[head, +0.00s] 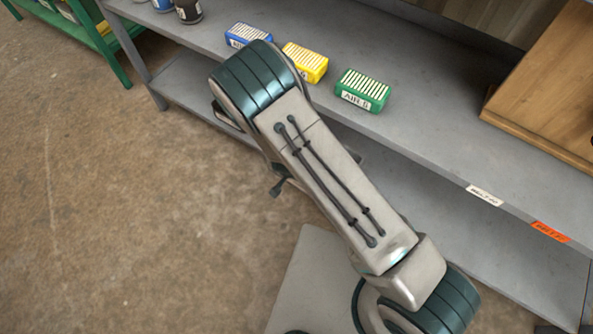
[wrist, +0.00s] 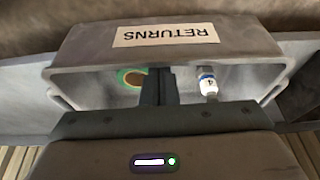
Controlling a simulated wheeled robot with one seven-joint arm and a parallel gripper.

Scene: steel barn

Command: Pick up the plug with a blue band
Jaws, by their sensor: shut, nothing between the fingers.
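The plug with a blue band (wrist: 208,87) shows in the wrist view as a small white piece with a blue ring near its top. It is in a grey bin (wrist: 85,50) whose label reads RETURNS, to the right of my fingers. My gripper (wrist: 158,98) is shut and empty, its dark fingertips at the bin's middle, apart from the plug in the picture. The plug's lower end is hidden behind my gripper body. In the head view my arm hides most of the gripper, and I cannot make out the plug there.
A green ring (wrist: 131,77) lies in the bin, left of my fingers. In the head view, blue (head: 247,35), yellow (head: 306,62) and green (head: 362,90) boxes stand on a grey shelf (head: 440,130). A wooden box (head: 545,90) is at right. The floor at left is clear.

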